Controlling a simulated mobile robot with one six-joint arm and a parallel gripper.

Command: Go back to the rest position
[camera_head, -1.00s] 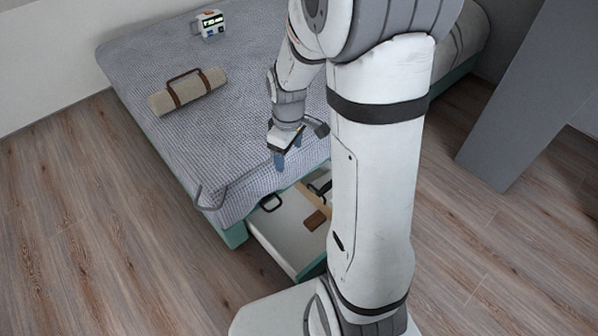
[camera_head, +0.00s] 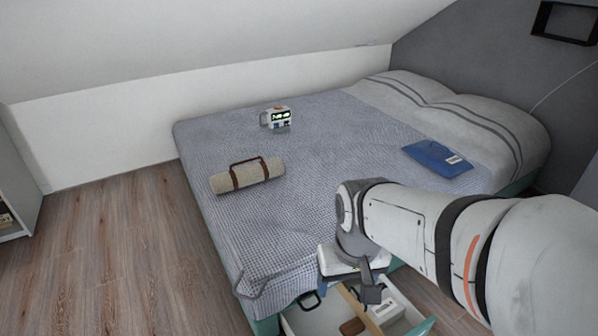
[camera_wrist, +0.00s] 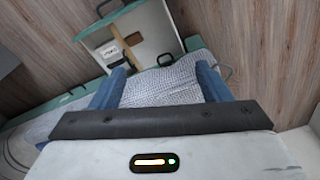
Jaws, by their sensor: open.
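My gripper (camera_head: 355,292) is in the lower middle of the head view, above the near edge of the bed and the open drawer. In the wrist view its two blue fingers (camera_wrist: 163,77) stand wide apart with nothing between them. My forearm comes in from the right in the head view and hides part of the bed's near side. The pulled-out drawer (camera_head: 300,322) holds a wooden divider, a brown block (camera_head: 352,327) and a white box (camera_head: 388,313). The drawer also shows beyond the fingers in the wrist view (camera_wrist: 150,22).
The bed (camera_head: 330,170) carries a rolled beige mat (camera_head: 262,173) with brown straps, a small digital clock (camera_head: 275,118) and a blue folded item (camera_head: 437,159). A shelf (camera_head: 14,190) stands at far left. The wooden floor (camera_head: 120,250) left of the bed is clear.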

